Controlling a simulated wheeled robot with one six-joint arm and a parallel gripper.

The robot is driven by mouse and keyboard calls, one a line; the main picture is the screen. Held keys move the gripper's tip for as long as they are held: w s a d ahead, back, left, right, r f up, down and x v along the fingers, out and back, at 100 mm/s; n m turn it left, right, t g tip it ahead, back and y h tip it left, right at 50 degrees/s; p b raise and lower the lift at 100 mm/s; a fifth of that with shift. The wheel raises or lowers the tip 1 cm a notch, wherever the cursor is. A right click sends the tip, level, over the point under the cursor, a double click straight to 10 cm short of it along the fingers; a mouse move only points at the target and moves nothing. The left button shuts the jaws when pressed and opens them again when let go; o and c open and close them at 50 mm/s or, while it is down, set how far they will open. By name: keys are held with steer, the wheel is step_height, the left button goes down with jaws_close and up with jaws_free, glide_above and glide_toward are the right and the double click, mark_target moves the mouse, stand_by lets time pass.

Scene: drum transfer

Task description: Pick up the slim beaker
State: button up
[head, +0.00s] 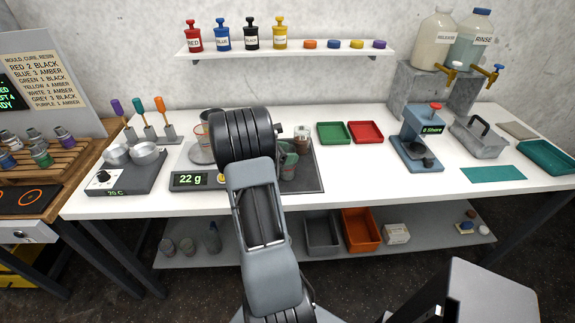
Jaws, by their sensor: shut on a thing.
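A narrow, upright container (302,134), pale at the top and brownish lower down, shows just right of my wrist and looks like the slim beaker. My gripper (286,131) is largely hidden behind my own dark wrist. The small part in view is at the container's left side, and it is shut on it. I cannot tell whether the container's base is clear of the dark mat (312,178) below. A greenish cup (288,165) stands close by on the mat, partly covered by my arm.
A scale (190,181) reading 22 g, with a vessel on it, is left of my wrist. A hot plate (120,178) with metal pots stands further left. Green (333,133) and red (366,132) trays lie behind right, before a blue press (421,140).

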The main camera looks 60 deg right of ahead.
steer(key=shift+c, duration=1.3)
